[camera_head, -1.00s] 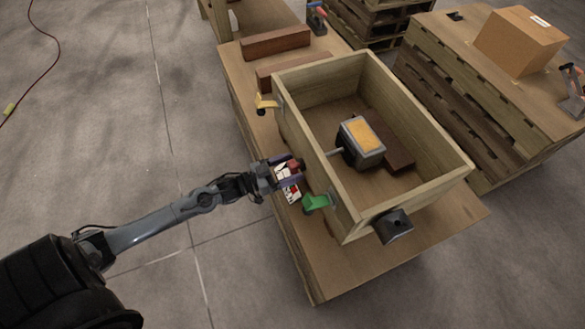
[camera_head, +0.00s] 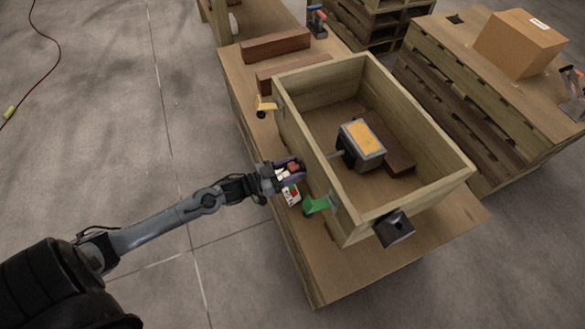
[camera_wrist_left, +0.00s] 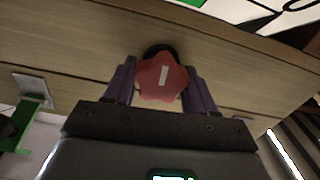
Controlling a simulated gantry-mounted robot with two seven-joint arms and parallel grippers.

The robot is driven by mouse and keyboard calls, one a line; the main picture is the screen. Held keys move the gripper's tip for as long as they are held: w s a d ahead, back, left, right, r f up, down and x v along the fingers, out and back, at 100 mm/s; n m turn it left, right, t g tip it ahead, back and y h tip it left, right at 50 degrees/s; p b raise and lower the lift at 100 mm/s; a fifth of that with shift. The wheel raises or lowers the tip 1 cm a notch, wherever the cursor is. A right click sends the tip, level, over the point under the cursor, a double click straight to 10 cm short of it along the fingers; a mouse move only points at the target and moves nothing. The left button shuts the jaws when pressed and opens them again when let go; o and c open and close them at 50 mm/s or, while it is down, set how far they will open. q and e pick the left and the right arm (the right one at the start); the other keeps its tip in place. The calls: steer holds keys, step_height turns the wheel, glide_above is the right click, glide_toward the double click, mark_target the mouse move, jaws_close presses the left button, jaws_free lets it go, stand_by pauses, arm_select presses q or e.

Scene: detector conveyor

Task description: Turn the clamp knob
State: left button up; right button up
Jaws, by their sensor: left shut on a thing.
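The clamp knob (camera_wrist_left: 160,78) is a red lobed knob with a white bar mark, on the outer wall of the wooden box. In the wrist view the bar stands almost upright, tilted slightly. My left gripper (camera_wrist_left: 161,85) is shut on the knob, with one purple finger on each side. In the head view my left gripper (camera_head: 287,171) is at the box's near-left wall and partly hides the red knob (camera_head: 293,167). Inside the wooden box (camera_head: 455,172), a grey block with an orange top (camera_head: 362,138) stands beside a dark brown brick (camera_head: 393,153). My right gripper is out of view.
A green bracket (camera_head: 317,205) and a yellow one (camera_head: 264,105) stick out from the box wall on either side of my gripper. A black part (camera_head: 394,228) projects at the box's front corner. A marked white card (camera_head: 291,195) lies below my gripper.

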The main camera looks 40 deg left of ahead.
arm_select(q)
steer(key=m+p, duration=0.2)
steer(key=m, duration=0.1)
steer(key=shift+r, duration=0.2)
steer(key=m+p, duration=0.2)
steer(key=m, duration=0.2)
steer(key=shift+d+f+m+p, duration=0.1)
steer(key=shift+d+m+p, duration=0.05)
steer(key=shift+m+p, duration=0.15)
steer(key=m+p, duration=0.1)
steer(key=m, duration=0.3)
steer(key=shift+s+f+p, duration=0.1)
steer(key=shift+p, duration=0.2)
steer(key=shift+d+f+m+p, duration=0.15)
steer(key=shift+m+p, duration=0.35)
steer(key=shift+m, duration=2)
steer(key=o, duration=0.9)
steer(key=shift+o, duration=0.2)
